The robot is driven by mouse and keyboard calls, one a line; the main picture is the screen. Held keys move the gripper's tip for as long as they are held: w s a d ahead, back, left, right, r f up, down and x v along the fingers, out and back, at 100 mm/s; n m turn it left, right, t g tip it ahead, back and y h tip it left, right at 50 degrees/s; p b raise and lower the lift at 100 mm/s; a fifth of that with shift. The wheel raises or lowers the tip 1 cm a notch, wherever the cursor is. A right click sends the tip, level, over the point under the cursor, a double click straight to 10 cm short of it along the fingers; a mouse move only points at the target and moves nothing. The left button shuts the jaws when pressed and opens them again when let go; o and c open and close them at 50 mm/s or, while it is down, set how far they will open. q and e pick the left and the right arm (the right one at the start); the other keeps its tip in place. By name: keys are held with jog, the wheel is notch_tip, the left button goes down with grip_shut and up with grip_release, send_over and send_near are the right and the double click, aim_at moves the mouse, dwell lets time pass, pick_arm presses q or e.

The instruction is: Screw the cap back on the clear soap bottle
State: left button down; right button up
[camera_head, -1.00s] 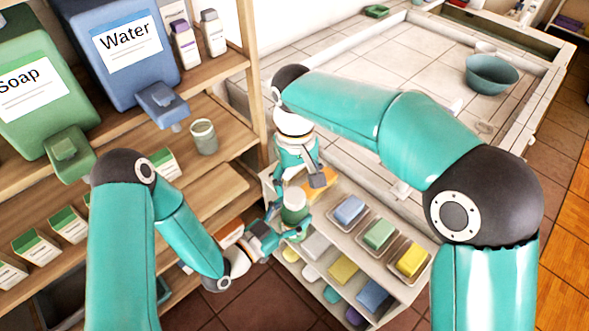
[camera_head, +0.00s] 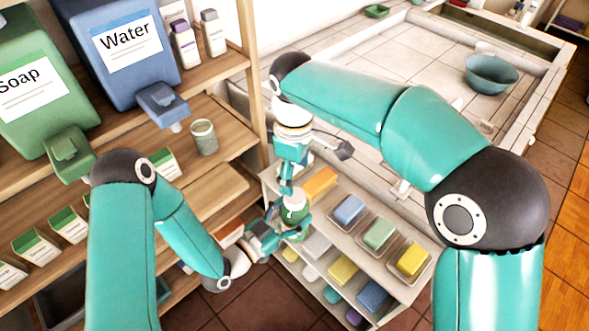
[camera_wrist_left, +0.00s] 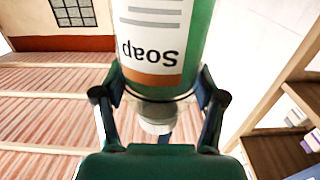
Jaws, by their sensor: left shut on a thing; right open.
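The clear soap bottle (camera_head: 294,213) holds green liquid and stands roughly upright in my left gripper (camera_head: 290,229), in front of the small shelf. In the left wrist view the bottle (camera_wrist_left: 165,50) appears upside down with its "Soap" label, and the fingers of my left gripper (camera_wrist_left: 160,97) close around it. A pale piece (camera_wrist_left: 158,122) shows at its lower end there; I cannot tell whether it is the neck or the cap. My right gripper (camera_head: 288,188) is open, pointing down directly over the bottle top. Its fingers partly hide the top, and no separate cap is clear.
A low shelf unit (camera_head: 352,255) holds several coloured soap bars in trays just right of the grippers. A wooden rack (camera_head: 225,150) with the Soap and Water dispensers stands left. A washbasin (camera_head: 420,60) with a teal bowl (camera_head: 492,74) lies behind my right arm.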

aim_at(295, 195)
jog(key=shift+f, duration=3.9)
jog(key=shift+c, duration=0.2)
jog(key=c, duration=1.2)
jog(key=shift+m, duration=0.3)
jog(key=o, duration=1.4)
notch_tip(295, 195, up, 12)
jog(key=shift+w, duration=0.1)
jog(key=shift+f, duration=0.1)
